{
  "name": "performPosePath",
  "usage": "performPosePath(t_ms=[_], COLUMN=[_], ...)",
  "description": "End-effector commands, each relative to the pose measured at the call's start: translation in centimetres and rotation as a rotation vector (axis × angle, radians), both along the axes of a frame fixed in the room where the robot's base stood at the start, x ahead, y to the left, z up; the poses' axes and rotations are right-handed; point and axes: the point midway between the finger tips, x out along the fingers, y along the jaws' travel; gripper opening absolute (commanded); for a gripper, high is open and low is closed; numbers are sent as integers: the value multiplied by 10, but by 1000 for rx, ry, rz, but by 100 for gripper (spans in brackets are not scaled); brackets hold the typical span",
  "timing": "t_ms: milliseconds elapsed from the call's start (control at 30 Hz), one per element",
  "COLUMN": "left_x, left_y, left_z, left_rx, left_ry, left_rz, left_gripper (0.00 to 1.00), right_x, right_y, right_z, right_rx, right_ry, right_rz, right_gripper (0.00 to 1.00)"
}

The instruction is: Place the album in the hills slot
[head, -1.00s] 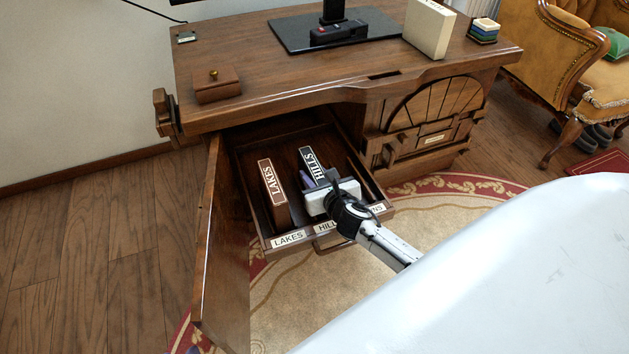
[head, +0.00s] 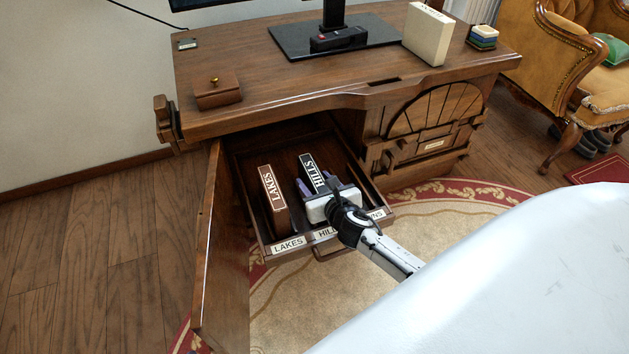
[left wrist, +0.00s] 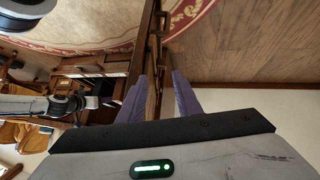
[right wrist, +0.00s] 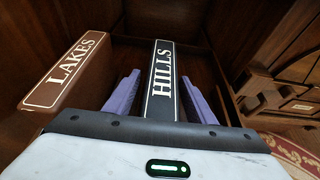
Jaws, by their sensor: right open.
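The black HILLS album (head: 312,170) stands with its lettered spine up in the open drawer, in the middle slot behind the partly covered HILLS label (head: 326,234). My right gripper (head: 328,190) is open, its purple fingers one on each side of the album with gaps showing. In the right wrist view the album (right wrist: 162,80) runs between the two fingers (right wrist: 160,95); its near end is hidden by the gripper body. My left gripper (left wrist: 159,78) shows only in its own wrist view, fingers apart, with no album between them.
The brown LAKES album (head: 273,200) stands in the left slot. The drawer front (head: 268,251) carries the labels. An open cabinet door (head: 212,265) stands left of the drawer. A box (head: 217,92), a monitor stand (head: 290,38) and a cream album (head: 428,35) are on the desk.

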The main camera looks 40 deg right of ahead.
Motion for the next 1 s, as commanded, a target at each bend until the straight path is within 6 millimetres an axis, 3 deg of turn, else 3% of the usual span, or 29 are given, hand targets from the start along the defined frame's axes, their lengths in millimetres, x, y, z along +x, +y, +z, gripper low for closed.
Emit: performPosePath(t_ms=[300,500,700,1000], left_x=[-8,-8,-8,-7], left_y=[15,21,23,23], left_z=[-1,5,6,7], left_rx=[26,19,16,16], left_ry=[4,-27,-39,-41], left_rz=[58,91,102,102], left_gripper=[31,31,31,31], right_x=[-63,-92,-102,-103], right_y=[15,22,24,24], right_z=[27,39,43,43], right_rx=[0,1,0,3], right_ry=[6,4,3,2], right_rz=[2,-1,-1,-2], right_gripper=[50,50,50,50])
